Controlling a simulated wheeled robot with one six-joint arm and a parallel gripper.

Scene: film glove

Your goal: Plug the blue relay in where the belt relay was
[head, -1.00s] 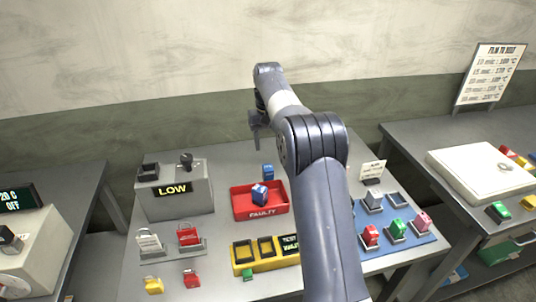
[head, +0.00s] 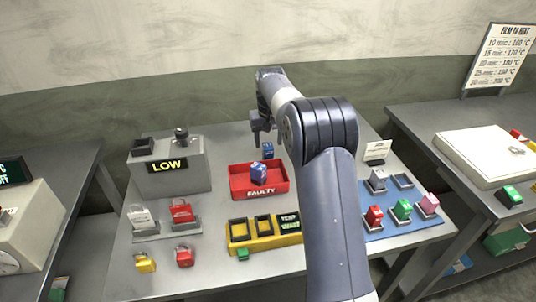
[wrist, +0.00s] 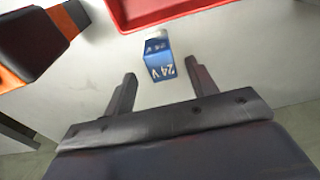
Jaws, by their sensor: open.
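A blue relay (head: 267,149) stands on the table just behind the red FAULTY tray (head: 248,194). In the wrist view the blue relay (wrist: 158,59) shows a white "24V" mark and lies just beyond my fingertips, roughly between their lines. My gripper (head: 263,126) is above and behind it in the head view; in the wrist view my gripper (wrist: 160,72) is open with nothing between its fingers. A second blue relay (head: 259,173) lies tilted in the tray. I cannot tell which socket held the belt relay.
The grey LOW box (head: 168,180) stands left, with a dark socket-like part (head: 143,146) on top. A yellow tester (head: 256,243) with two empty sockets is in front. A blue mat (head: 395,224) at right holds several relays and an empty holder (head: 403,181). Padlocks lie front left.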

